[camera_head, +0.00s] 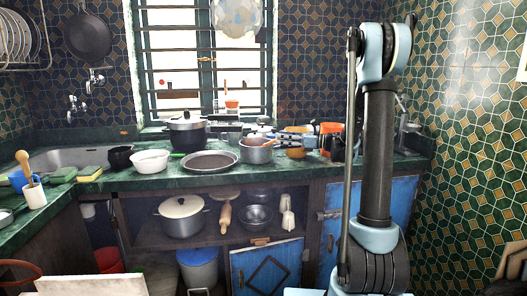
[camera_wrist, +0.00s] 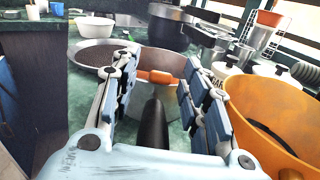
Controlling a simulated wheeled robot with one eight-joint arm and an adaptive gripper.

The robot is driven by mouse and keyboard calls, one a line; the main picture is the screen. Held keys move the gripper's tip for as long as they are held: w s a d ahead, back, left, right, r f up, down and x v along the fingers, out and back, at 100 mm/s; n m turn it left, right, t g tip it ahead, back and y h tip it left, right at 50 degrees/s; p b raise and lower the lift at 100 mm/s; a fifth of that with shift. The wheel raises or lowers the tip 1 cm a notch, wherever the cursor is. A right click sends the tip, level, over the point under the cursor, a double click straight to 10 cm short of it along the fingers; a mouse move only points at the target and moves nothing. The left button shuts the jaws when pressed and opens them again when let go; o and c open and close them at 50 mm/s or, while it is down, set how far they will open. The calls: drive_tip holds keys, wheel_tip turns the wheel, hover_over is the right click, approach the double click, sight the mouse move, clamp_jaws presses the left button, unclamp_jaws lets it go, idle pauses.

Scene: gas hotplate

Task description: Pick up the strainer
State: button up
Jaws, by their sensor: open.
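I cannot tell for certain which thing is the strainer. A dark piece with a mesh-like surface (camera_wrist: 306,76) shows at the right edge of the wrist view and may be part of it. My gripper (camera_wrist: 153,72) is open, one finger on each side of a black handle (camera_wrist: 155,122) and an orange grip-like piece (camera_wrist: 157,77) by a grey metal pot (camera_wrist: 152,60). Neither finger is clearly touching them. In the head view my gripper (camera_head: 292,134) is small among the crowded items, right of the metal pot (camera_head: 256,154).
An orange pot (camera_wrist: 262,105) stands close to the right finger. A wide pan (camera_head: 209,161), a white bowl (camera_head: 150,161) and a lidded pot (camera_head: 187,133) stand left on the green counter (camera_head: 165,180). The window bars (camera_head: 205,75) are behind. The counter's front edge is partly clear.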

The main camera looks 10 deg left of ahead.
clamp_jaws()
drive_tip(key=shift+r, duration=0.1)
